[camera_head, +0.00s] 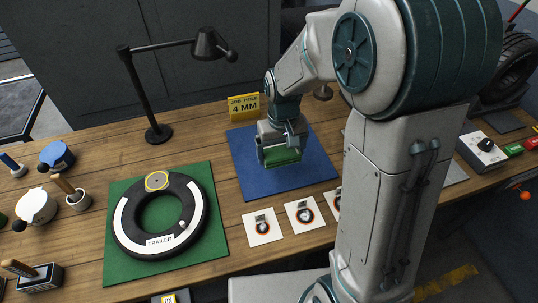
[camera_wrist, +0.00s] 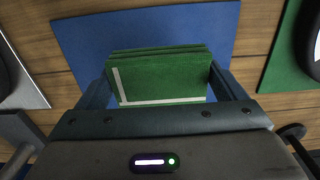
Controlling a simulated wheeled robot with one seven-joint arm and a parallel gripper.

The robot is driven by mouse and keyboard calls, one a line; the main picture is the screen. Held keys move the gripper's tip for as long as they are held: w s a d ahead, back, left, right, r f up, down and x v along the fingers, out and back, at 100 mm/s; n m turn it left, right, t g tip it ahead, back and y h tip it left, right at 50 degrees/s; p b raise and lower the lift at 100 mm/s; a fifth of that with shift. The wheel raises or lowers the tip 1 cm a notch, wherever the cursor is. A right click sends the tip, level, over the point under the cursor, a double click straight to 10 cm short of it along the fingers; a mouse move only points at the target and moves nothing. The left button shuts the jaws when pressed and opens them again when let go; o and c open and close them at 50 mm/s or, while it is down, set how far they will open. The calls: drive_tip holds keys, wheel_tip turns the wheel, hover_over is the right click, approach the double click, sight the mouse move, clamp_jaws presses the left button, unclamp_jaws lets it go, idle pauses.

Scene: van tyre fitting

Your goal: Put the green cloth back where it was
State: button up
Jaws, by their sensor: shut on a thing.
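The green cloth (camera_wrist: 160,78) is folded in layers, with a pale stripe along two of its edges. My gripper (camera_head: 281,158) is shut on it, one finger at each side, as the wrist view also shows (camera_wrist: 160,85). In the head view the cloth (camera_head: 283,157) hangs below my gripper, over the blue mat (camera_head: 254,178). I cannot tell whether the cloth touches the mat.
A green mat (camera_head: 113,266) at left bears a tyre (camera_head: 125,228) marked TRAILER. Picture cards (camera_head: 262,227) lie in front of the blue mat. Bare wood shows between the mats.

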sight(270, 148)
drive_tip(key=w+a+f, duration=0.1)
drive_tip(key=w+f, duration=0.1)
drive_tip(key=w+a, duration=0.1)
drive_tip(key=shift+w+a+f+p, duration=0.3)
drive_tip(key=shift+w+f+p, duration=0.05)
drive_tip(key=shift+f, duration=0.05)
drive_tip(key=shift+f+p, duration=0.3)
drive_tip(key=shift+f, duration=1.65)
drive_tip(key=shift+f, duration=0.15)
